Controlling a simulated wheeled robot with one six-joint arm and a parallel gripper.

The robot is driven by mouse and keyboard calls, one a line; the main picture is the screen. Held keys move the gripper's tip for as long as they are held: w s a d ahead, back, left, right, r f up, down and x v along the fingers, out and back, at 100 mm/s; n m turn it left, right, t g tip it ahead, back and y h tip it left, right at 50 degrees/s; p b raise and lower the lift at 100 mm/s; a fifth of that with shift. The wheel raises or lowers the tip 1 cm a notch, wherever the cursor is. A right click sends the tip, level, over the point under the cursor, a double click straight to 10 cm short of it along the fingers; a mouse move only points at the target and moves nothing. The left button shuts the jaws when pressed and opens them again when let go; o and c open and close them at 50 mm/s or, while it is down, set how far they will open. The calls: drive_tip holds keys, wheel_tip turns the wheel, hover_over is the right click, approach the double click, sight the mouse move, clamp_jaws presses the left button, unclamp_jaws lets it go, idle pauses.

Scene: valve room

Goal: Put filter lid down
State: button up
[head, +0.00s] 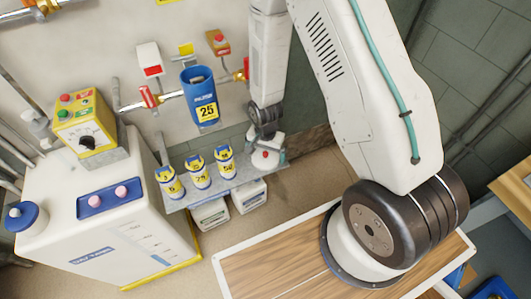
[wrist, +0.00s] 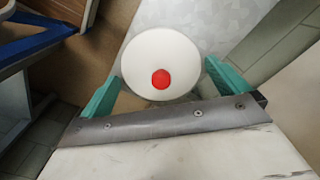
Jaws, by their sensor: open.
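The filter lid (head: 262,161) is a white round disc with a red knob, at the right end of the grey wall shelf in the head view. In the wrist view the lid (wrist: 150,45) lies between the teal fingers of my gripper (wrist: 164,68), with its red knob (wrist: 160,79) facing the camera. The fingers are apart, one on each side of the lid. In the head view my gripper (head: 268,150) is low at the shelf's right end. The blue filter housing (head: 206,107), labelled 25, is open at the top on the wall pipe.
Several yellow-labelled blue-and-white cartridges (head: 199,173) stand on the shelf (head: 238,184) left of the lid. White containers (head: 249,196) sit below it. A red-handled valve (head: 149,97) is on the pipe left of the housing. A large white tank (head: 115,225) stands at the left.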

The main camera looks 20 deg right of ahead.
wheel_tip(320, 180, up, 12)
wheel_tip(320, 180, up, 11)
drive_tip(key=n, duration=0.2)
hover_over(266, 153)
drive_tip(key=s, duration=0.2)
drive_tip(key=s+d+r+n, duration=0.1)
drive_tip(key=s+r+n, duration=0.2)
drive_tip(key=s+r, duration=0.7)
drive_tip(key=s+d+r+n+t, duration=0.1)
drive_tip(key=s+r+n, duration=0.3)
drive_tip(key=s+r, duration=0.6)
drive_tip(key=shift+d+r, duration=0.45)
drive_tip(key=shift+d, duration=0.05)
